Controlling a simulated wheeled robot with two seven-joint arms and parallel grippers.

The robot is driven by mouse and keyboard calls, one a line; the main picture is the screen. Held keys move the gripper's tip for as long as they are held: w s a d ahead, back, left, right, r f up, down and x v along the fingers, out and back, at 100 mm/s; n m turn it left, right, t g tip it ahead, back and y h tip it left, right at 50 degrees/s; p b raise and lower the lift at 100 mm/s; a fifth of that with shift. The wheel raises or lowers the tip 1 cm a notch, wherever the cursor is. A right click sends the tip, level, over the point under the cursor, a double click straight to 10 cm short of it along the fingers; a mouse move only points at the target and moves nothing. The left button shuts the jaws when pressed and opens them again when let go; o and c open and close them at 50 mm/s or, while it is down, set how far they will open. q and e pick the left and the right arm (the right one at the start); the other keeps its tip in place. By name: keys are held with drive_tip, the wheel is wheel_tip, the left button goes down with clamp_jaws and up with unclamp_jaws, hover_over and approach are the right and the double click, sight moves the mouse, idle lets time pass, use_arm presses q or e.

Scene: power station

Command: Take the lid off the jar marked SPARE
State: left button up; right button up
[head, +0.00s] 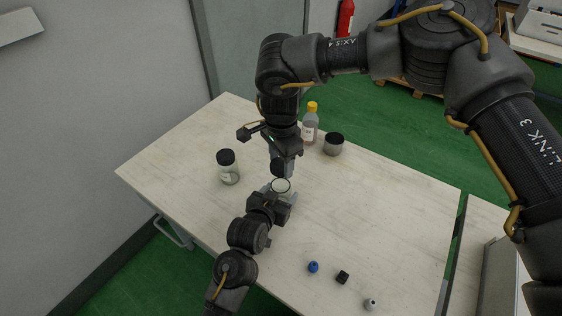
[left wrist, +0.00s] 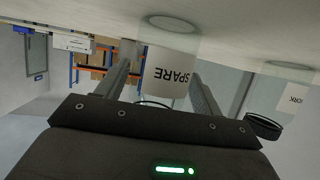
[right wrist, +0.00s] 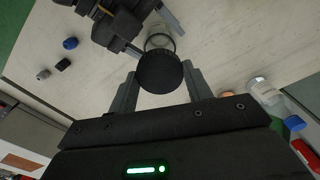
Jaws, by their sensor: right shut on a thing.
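The SPARE jar (left wrist: 172,68) is clear glass with a white label and stands on the table; its open mouth shows in the head view (head: 281,183). My left gripper (head: 283,192) has a finger on either side of this jar; whether both fingers press on it I cannot tell. My right gripper (right wrist: 160,75) is shut on a round black lid (right wrist: 160,72). In the head view the lid (head: 278,168) hangs just above the jar's mouth, apart from it. The label is hidden in the head view.
A second jar (head: 229,174) with a black lid, labelled WORK in the left wrist view (left wrist: 292,98), stands to the left. Small blue, black and grey pieces (head: 342,277) lie at the front. The right tabletop is clear.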

use_arm(q)
drive_tip(key=shift+o, duration=1.2)
drive_tip(key=v, duration=1.2)
drive_tip(key=shift+s+f, duration=0.1)
